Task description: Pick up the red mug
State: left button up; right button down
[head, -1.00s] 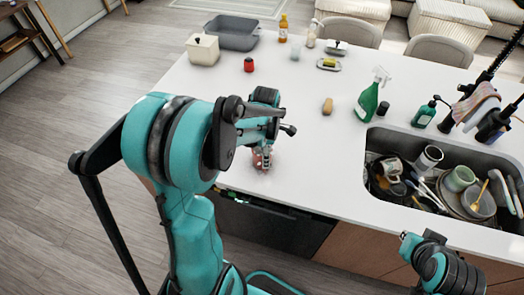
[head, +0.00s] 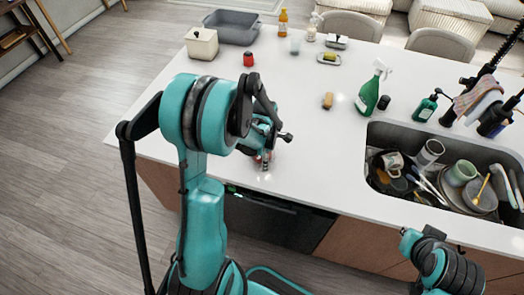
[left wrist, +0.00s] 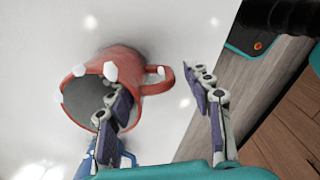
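The red mug (left wrist: 135,72) shows in the left wrist view on the white counter, with its dark mouth toward the lower left and its handle to the right. My left gripper (left wrist: 165,108) is open there. One finger overlaps the mug's mouth; whether it is inside cannot be told. The other finger is apart, to the right of the handle. In the head view my left gripper (head: 265,160) is low over the counter's front edge and mostly hides the mug. My right arm's end (head: 412,242) is at the lower right; its fingers are not clear.
The sink (head: 385,135) at the right holds a pile of dishes. A grey basin (head: 232,27) is at the back.

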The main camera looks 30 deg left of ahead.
pick_arm(q)
grip_shut()
jog(key=shift+r, duration=0.1)
